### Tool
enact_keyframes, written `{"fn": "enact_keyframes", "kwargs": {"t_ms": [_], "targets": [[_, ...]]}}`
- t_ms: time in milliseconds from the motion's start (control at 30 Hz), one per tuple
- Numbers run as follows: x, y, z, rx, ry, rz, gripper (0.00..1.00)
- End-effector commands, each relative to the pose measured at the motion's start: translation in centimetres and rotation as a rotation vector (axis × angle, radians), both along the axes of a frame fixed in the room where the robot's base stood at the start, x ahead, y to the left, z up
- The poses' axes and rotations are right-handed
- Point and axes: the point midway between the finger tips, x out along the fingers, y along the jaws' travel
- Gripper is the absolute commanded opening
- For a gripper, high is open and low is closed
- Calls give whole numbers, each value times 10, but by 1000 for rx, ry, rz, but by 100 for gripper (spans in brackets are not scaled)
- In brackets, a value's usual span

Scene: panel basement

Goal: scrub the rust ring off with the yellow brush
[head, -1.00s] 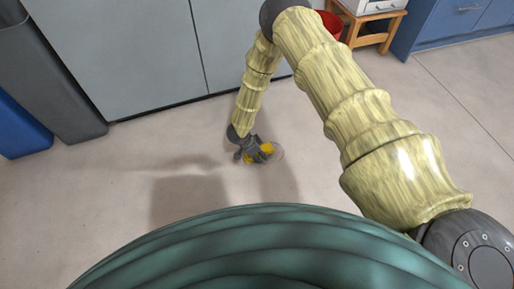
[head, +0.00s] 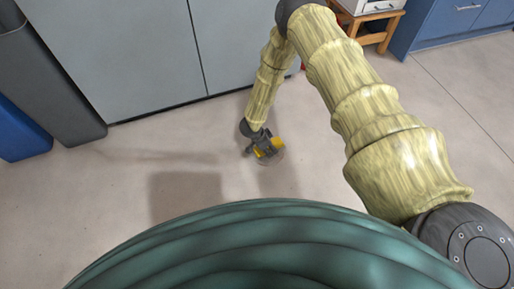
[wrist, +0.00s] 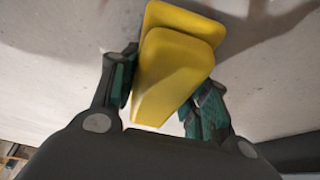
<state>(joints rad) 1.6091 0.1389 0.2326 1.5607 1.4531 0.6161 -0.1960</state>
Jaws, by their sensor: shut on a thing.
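The yellow brush (wrist: 175,70) is between the two fingers of my gripper (wrist: 165,90) in the wrist view, and my gripper is shut on it. In the head view my gripper (head: 262,146) is low at the floor, with the yellow brush (head: 265,145) partly hidden by the fingers. The rust ring (head: 273,161) shows only as a faint brownish arc at the near side of the brush; the rest is hidden. I cannot tell whether the brush touches the floor.
Grey cabinets (head: 140,50) stand behind the gripper. A dark grey bin (head: 50,85) and a blue bin (head: 20,130) are at the left. A wooden stool (head: 385,30) and blue drawers (head: 440,22) are at the back right. The floor (head: 90,190) around is clear.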

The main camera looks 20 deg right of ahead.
Motion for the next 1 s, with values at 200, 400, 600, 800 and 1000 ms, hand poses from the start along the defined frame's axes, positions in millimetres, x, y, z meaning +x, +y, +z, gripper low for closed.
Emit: {"fn": "enact_keyframes", "kwargs": {"t_ms": [200,400,600,800,1000], "targets": [[0,-19,1,0,1,0,23],[1,-36,4,1,-1,0,23],[0,-54,3,0,1,2,23],[-1,-56,25,1,0,-2,23],[-2,-59,43,1,0,-6,23]]}}
